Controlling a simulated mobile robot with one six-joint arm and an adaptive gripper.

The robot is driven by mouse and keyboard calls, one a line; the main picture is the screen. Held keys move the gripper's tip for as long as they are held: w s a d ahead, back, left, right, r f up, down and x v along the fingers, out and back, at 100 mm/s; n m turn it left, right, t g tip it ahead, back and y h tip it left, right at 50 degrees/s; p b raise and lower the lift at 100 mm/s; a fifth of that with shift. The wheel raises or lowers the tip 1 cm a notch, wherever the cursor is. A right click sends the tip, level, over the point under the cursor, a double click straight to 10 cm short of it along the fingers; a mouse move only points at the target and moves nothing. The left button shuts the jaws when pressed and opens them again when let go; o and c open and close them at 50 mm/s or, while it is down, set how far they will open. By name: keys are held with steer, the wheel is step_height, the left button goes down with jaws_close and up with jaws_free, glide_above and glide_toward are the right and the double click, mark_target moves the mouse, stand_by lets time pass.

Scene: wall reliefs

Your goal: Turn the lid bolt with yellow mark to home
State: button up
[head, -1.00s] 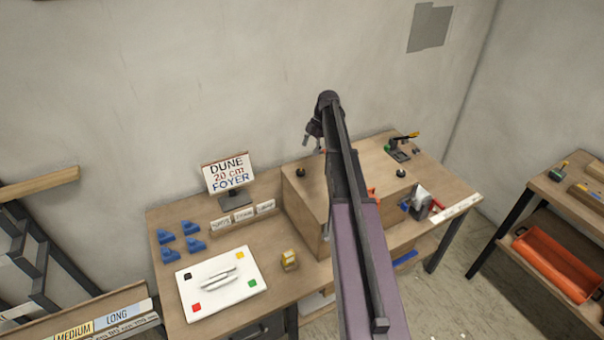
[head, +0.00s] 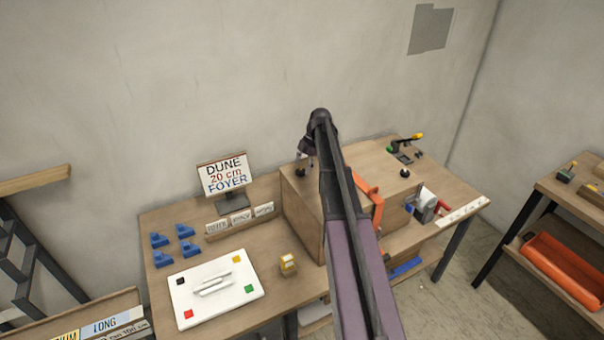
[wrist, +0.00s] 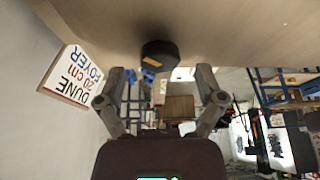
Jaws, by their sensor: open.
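The lid bolt with the yellow mark (wrist: 160,55) is a black round knob in the wrist view, with a small yellow patch on its side facing the camera. It stands on the wooden box lid (wrist: 235,30). In the head view a black lid bolt (head: 300,173) stands at the left of the box, just below my gripper (head: 306,152); its mark is too small to see there. My gripper (wrist: 160,74) is open and empty, with one finger on either side of the bolt's line and the bolt just beyond the fingertips. Contact is not visible.
A second black bolt (head: 404,173) stands at the lid's right. An orange clamp (head: 377,200) is by the box's front, partly behind my arm. A sign (head: 225,177) stands left of the box. A white board (head: 216,290) and blue blocks (head: 160,240) occupy the bench's left.

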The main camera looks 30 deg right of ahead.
steer(key=shift+a+f+b, duration=0.2)
steer(key=shift+f+b, duration=0.15)
steer(key=shift+f, duration=0.2)
steer(key=c, duration=1.2)
